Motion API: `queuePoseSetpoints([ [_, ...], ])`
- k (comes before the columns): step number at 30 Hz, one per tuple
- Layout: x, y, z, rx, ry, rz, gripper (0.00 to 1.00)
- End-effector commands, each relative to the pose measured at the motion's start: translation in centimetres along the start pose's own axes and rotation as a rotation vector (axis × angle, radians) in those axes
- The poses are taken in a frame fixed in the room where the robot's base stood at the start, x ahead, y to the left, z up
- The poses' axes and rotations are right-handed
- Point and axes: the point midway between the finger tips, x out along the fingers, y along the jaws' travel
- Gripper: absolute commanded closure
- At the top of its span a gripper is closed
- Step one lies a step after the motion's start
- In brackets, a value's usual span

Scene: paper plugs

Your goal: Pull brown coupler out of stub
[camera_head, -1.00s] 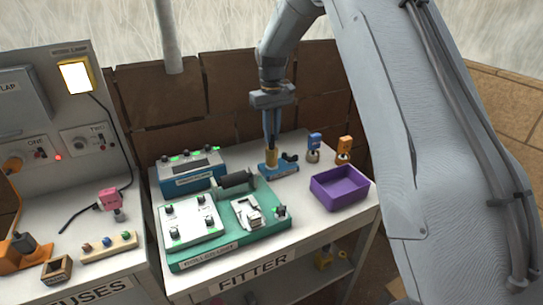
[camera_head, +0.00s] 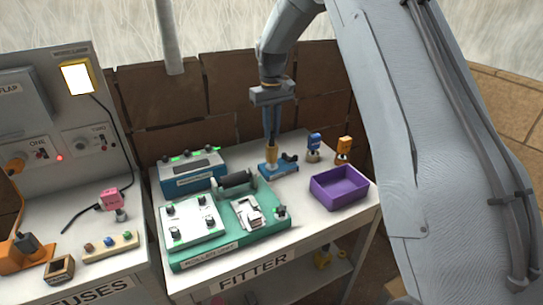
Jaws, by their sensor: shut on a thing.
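My gripper (camera_head: 271,138) points straight down and is shut on the brown coupler (camera_head: 271,152), a small tan upright cylinder. The coupler is directly above the left part of a blue base (camera_head: 279,169) at the back of the fitter bench. The stub itself is hidden, and I cannot tell whether the coupler's lower end is still inside it. A dark fitting (camera_head: 290,157) sits on the right part of the same base.
A purple tray (camera_head: 339,195) stands front right of the base. Blue (camera_head: 313,147) and orange (camera_head: 344,149) plugs stand behind it. The green roller unit (camera_head: 229,239) and blue box (camera_head: 193,169) lie left. A brown wall (camera_head: 222,112) rises behind.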

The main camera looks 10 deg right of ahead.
Motion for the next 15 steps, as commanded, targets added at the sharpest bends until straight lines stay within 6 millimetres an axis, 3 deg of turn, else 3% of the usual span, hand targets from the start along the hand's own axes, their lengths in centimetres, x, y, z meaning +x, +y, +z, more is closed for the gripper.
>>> queuePoseSetpoints([
  [15,-1.5,0.0,0.0,0.000,0.002,0.000,1.00],
])
